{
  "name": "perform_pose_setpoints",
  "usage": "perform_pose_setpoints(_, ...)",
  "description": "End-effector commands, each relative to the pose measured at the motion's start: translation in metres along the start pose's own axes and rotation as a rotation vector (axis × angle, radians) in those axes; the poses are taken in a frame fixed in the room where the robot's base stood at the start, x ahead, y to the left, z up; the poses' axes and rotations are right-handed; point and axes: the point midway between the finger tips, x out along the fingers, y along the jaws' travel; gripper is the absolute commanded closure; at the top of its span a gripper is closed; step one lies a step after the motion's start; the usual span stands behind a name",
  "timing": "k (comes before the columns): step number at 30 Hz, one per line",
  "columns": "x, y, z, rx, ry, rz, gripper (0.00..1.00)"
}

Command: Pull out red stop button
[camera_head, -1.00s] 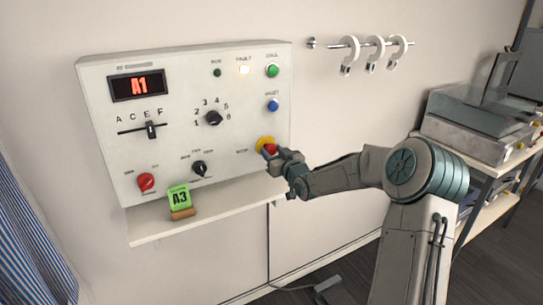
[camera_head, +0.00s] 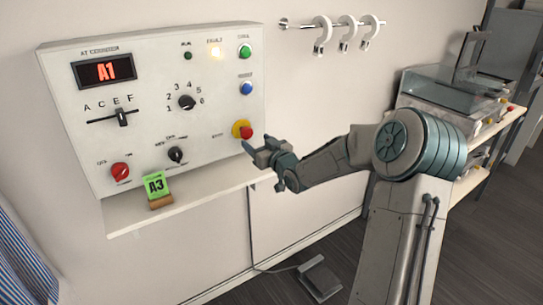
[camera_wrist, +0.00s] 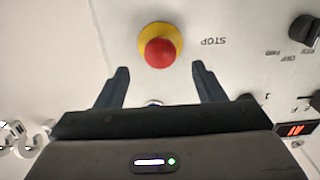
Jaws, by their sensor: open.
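The red stop button (camera_head: 246,132) has a yellow collar and sits at the lower right of the white control panel (camera_head: 140,135). In the wrist view the red button (camera_wrist: 160,53) stands beyond the fingertips, roughly midway between them, with the word STOP beside it. My gripper (camera_head: 252,152) is open and empty, just below and to the right of the button in the head view. The two dark fingers (camera_wrist: 159,78) point toward the panel and appear apart from the button.
A shelf (camera_head: 215,186) under the panel holds a green A3 card (camera_head: 155,185). Knobs, a slider and a blue button (camera_head: 246,88) share the panel. A rail with white hooks (camera_head: 320,35) is above right.

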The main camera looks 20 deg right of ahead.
Motion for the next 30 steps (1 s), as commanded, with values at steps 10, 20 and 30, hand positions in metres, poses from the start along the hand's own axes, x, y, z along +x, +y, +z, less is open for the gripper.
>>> perform_pose_setpoints(10,-0.067,0.001,0.001,-0.002,-0.003,0.002,0.37)
perform_pose_setpoints(20,-0.085,0.0,0.001,0.0,-0.002,-0.001,0.37)
perform_pose_setpoints(30,-0.085,-0.004,0.004,-0.012,-0.041,0.009,0.37)
